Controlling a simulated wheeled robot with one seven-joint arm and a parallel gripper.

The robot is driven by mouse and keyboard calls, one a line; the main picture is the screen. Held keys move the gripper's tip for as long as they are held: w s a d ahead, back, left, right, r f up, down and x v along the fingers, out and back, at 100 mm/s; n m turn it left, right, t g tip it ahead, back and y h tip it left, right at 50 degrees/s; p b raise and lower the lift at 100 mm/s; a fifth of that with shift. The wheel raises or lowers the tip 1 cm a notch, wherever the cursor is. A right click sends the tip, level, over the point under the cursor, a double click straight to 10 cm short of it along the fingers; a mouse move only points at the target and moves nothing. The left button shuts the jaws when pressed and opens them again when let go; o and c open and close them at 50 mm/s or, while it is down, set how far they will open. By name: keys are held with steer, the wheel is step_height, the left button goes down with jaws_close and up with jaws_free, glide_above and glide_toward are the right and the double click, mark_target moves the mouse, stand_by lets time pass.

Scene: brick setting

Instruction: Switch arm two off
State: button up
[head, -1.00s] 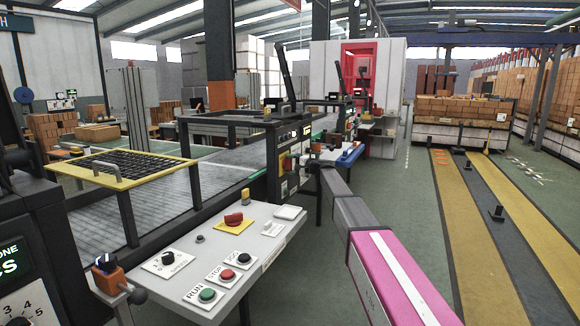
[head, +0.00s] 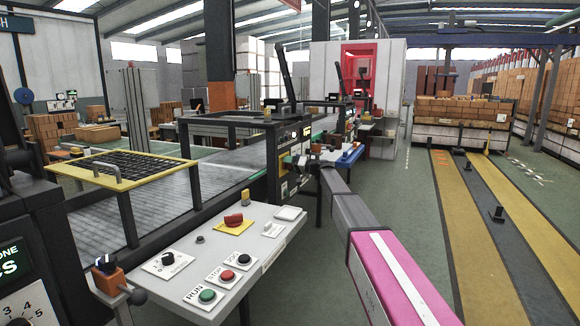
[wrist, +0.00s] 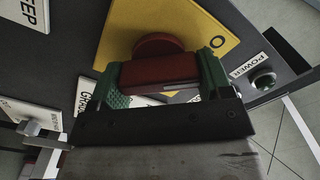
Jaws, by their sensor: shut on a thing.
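In the wrist view, a red switch handle (wrist: 160,70) stands on a yellow plate (wrist: 198,28) marked with an "O". The green-tipped fingers of my gripper (wrist: 163,76) are on either side of the handle, shut on it. The handle lies roughly crosswise in the picture. In the head view, my gripper (head: 296,161) is at the upright panel on the far end of the dark conveyor frame; the handle is too small to make out there. I see no label that names arm two.
The wrist view shows a round green-lit button (wrist: 263,80) beside a "POWER" label (wrist: 248,65).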

steer(key=shift+s+f+n, duration=0.1)
steer(key=shift+n, duration=0.2)
stand_by(0.4)
steer(key=o, duration=0.9)
steer(key=shift+d, duration=0.1)
steer(key=v, duration=1)
steer(key=shift+s+d, duration=0.1)
steer(key=shift+d, duration=0.2)
